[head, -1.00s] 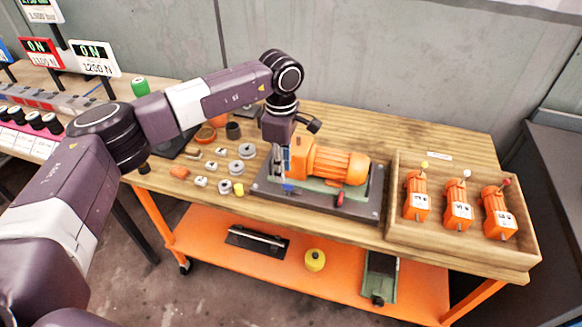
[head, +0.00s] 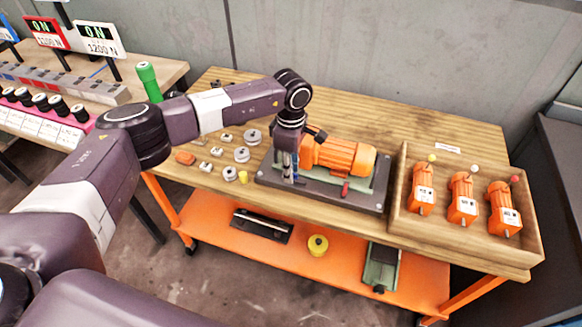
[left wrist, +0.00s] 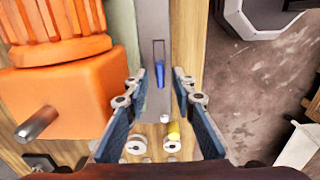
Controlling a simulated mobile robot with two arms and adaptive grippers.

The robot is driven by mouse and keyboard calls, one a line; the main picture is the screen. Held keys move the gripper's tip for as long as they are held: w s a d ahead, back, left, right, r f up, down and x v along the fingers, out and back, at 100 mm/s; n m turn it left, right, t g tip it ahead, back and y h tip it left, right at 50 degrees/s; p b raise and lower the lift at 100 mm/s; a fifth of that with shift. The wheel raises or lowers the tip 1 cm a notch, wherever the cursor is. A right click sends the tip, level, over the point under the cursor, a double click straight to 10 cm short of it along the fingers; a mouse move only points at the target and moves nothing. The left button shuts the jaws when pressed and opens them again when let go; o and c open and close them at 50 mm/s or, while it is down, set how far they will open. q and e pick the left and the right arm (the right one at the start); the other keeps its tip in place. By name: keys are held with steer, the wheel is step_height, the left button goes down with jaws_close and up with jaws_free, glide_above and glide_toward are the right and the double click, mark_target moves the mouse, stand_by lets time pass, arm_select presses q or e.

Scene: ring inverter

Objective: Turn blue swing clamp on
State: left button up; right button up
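The blue swing clamp (left wrist: 159,72) shows in the left wrist view as a small blue piece at a slot in the dark base plate (left wrist: 155,28). In the head view only a bit of blue (head: 296,173) shows beside my gripper. The orange motor (head: 338,157) lies on the plate, and a red clamp (head: 346,188) is at its front. My left gripper (head: 287,172) is pointed down at the plate's left end, beside the motor. In the left wrist view its fingers (left wrist: 160,115) are apart, with the blue clamp beyond them and nothing between the pads. My right gripper is out of view.
A wooden tray (head: 397,222) with orange motors stands on the right. Several grey rings (head: 241,154) lie left of the plate. A green cylinder (head: 148,82) and display signs (head: 97,38) are on the left table. Bare wood is free behind the motor.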

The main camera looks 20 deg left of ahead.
arm_select(q)
steer(key=shift+c, duration=0.5)
jaws_close()
steer(key=shift+n, duration=0.3)
steer(key=n+b, duration=0.2)
steer(key=n, duration=0.1)
steer(key=shift+f, duration=0.15)
steer(key=n+b, duration=0.2)
steer(key=n, duration=0.3)
steer(key=shift+s, duration=0.1)
steer(key=n+b, duration=0.1)
steer(key=n, duration=0.3)
steer(key=shift+d+n, duration=0.1)
steer(key=shift+n, duration=0.2)
steer(key=n, duration=0.2)
steer(key=n+b, duration=0.1)
steer(key=n, duration=0.1)
steer(key=shift+d+r+n, duration=0.1)
steer(key=shift+r+n, duration=0.1)
steer(key=shift+n, duration=0.1)
steer(key=shift+o, duration=0.5)
jaws_free()
steer(key=shift+s, duration=0.1)
